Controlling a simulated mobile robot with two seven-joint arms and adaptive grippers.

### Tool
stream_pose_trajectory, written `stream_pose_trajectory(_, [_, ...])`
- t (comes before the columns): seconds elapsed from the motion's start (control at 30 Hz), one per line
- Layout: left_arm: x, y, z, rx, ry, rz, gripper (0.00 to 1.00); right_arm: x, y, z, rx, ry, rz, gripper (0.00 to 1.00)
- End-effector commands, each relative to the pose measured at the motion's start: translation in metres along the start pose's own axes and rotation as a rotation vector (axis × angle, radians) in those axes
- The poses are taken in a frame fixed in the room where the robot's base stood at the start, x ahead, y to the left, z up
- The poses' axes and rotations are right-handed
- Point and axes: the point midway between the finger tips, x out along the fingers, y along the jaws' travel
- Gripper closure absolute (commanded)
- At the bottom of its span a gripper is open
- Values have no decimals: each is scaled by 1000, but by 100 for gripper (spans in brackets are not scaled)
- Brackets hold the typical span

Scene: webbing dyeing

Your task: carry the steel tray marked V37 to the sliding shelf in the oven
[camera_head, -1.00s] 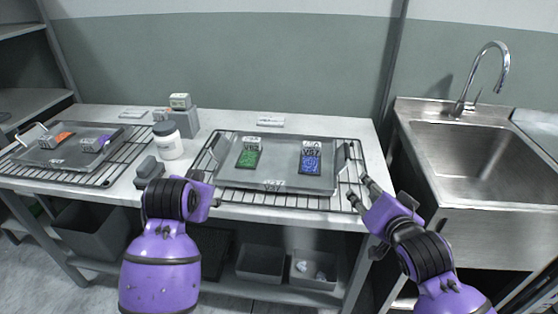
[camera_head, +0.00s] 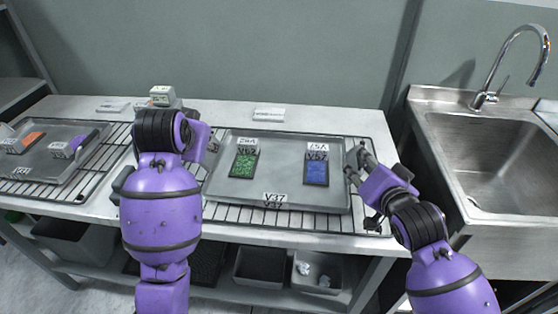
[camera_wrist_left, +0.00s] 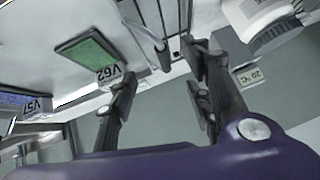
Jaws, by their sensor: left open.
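The steel tray marked V37 (camera_head: 278,175) lies on a wire rack on the bench, its label at the front edge. It holds a green piece (camera_head: 243,164) tagged V62 and a blue piece (camera_head: 316,173) tagged V57. My left gripper (camera_wrist_left: 160,62) is open at the tray's left side, with a handle bar (camera_wrist_left: 150,35) seen between or just beyond its fingers. In the head view my left wrist partly hides that side. My right gripper (camera_head: 353,163) is at the tray's right handle, its fingers apart; contact is unclear. The oven and sliding shelf are not in view.
A second tray (camera_head: 77,168) with orange and purple pieces lies on a rack at the left. A white jar (camera_wrist_left: 270,18) stands close to my left gripper. The sink (camera_head: 480,165) is at the right. Grey bins (camera_head: 262,265) are under the bench.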

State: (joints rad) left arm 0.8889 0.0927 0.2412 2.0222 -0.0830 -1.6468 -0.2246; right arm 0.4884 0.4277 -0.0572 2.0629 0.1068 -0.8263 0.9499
Motion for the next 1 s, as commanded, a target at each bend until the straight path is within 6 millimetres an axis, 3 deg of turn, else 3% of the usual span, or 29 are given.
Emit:
stream_pose_trajectory(0.27, [4,0,0,0,-2,1,54,4,0,0,0,0,1,65])
stream_pose_trajectory(0.7, [65,1,0,0,-2,1,54,65,0,0,-1,0,1,65])
stream_pose_trajectory(1.0, [78,0,0,0,0,0,54,78,0,0,0,0,0,65])
